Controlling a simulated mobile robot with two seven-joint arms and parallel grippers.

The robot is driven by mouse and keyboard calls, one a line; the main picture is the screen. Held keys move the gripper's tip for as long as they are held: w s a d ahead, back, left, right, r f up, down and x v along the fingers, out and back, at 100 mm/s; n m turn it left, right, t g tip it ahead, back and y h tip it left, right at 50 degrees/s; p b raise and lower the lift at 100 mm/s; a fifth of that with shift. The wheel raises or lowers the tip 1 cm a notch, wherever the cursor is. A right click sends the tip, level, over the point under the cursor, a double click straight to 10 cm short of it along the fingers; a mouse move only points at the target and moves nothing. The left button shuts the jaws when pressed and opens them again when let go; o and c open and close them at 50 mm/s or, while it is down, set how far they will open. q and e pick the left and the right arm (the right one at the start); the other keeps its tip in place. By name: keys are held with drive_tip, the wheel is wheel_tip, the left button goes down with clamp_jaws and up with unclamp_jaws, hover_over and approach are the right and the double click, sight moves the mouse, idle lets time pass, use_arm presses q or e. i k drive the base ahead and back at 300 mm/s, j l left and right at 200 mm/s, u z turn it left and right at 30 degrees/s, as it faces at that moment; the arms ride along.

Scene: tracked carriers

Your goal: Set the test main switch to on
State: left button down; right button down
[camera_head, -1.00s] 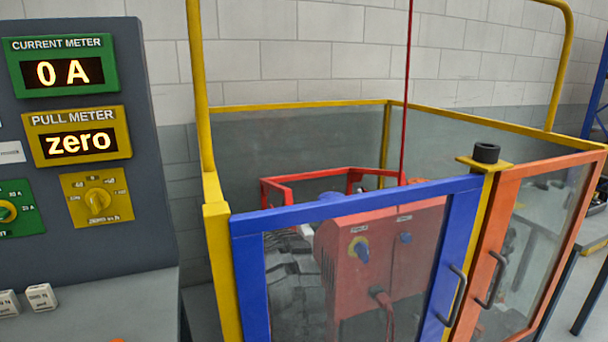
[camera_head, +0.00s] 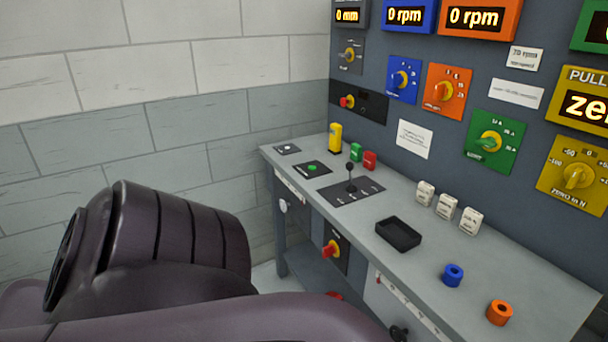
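Two red-on-yellow rotary switches could be the test main switch; their labels are too small to read. One rotary switch (camera_head: 332,250) sits on a dark plate below the bench top. The other red knob (camera_head: 347,102) sits on a black panel on the upright console, at its left end. I cannot tell which one the task means, nor whether either is on. Dark purple links of my own arm fill the lower left. Neither of my grippers is in view.
The bench top (camera_head: 405,262) carries a black tray (camera_head: 398,233), a lever plate (camera_head: 342,192), white blocks (camera_head: 446,206), a blue ring (camera_head: 452,275) and an orange ring (camera_head: 499,312). The console (camera_head: 450,140) has coloured dials and meters. A block wall (camera_head: 150,125) stands left.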

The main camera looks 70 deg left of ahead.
sight(328, 251)
drive_tip(key=u, duration=1.95)
drive_tip(key=i+j+z, duration=0.35)
drive_tip(key=j, duration=0.65)
drive_tip(key=j+z, duration=0.35)
drive_tip(key=j, duration=0.7)
drive_tip(key=j+z, duration=0.35)
drive_tip(key=j, duration=0.75)
drive_tip(key=i, duration=0.05)
